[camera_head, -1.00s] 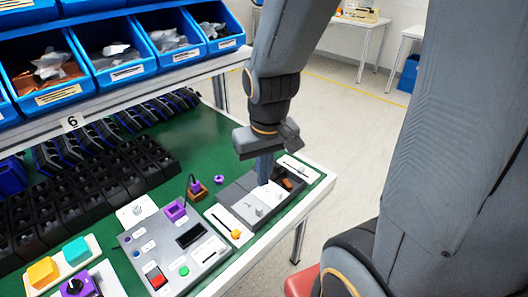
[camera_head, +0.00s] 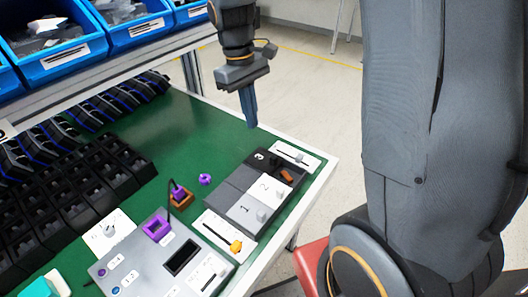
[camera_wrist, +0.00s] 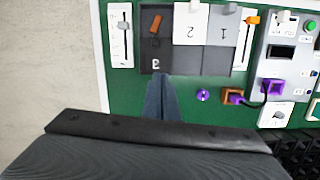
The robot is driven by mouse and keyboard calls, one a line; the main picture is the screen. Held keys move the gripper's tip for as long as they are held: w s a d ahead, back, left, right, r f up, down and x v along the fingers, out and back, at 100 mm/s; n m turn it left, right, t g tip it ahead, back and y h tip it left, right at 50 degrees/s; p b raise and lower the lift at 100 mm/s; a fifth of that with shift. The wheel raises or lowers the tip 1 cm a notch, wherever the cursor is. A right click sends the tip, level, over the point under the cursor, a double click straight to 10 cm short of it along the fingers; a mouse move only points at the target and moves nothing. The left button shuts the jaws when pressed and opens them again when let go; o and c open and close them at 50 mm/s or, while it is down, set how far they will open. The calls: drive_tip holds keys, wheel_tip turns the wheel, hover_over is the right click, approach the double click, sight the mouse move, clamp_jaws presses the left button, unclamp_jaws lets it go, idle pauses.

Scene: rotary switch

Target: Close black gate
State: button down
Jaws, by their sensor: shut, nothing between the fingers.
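The grey box (camera_head: 233,201) at the right end of the green bench has three numbered lanes. The black gate (camera_head: 262,158), marked 3, sits toward the back of its lane. In front of it an orange piece (camera_head: 286,176) shows in the uncovered dark recess. The black gate also shows in the wrist view (camera_wrist: 156,63).
A white slider plate (camera_head: 297,155) lies right of the box, and another with an orange knob (camera_head: 236,246) lies left. A purple ring (camera_head: 205,179) and a purple plug in an orange holder (camera_head: 180,197) stand nearby. Blue bins (camera_head: 45,55) overhang the back. Green surface behind the box is clear.

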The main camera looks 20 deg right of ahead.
drive_tip(key=w+f+n+g, duration=0.1)
drive_tip(key=w+n, duration=0.1)
drive_tip(key=w, duration=0.1)
drive_tip(key=p, duration=0.1)
approach(257, 156)
drive_tip(key=shift+h, duration=0.3)
drive_tip(key=x, duration=0.5)
drive_tip(key=shift+a+f, duration=0.15)
drive_tip(key=shift+f, duration=0.05)
drive_tip(key=shift+s+d+r+p, duration=0.15)
drive_tip(key=shift+s+d+p, duration=0.2)
drive_tip(key=shift+s, duration=0.2)
drive_tip(key=shift+s+d+r+p, duration=0.15)
drive_tip(key=shift+s+d+p, duration=0.05)
drive_tip(key=shift+s+d, duration=0.25)
drive_tip(key=shift+s+d+f, duration=0.1)
drive_tip(key=shift+s+d, duration=0.15)
drive_tip(key=shift+s, duration=0.3)
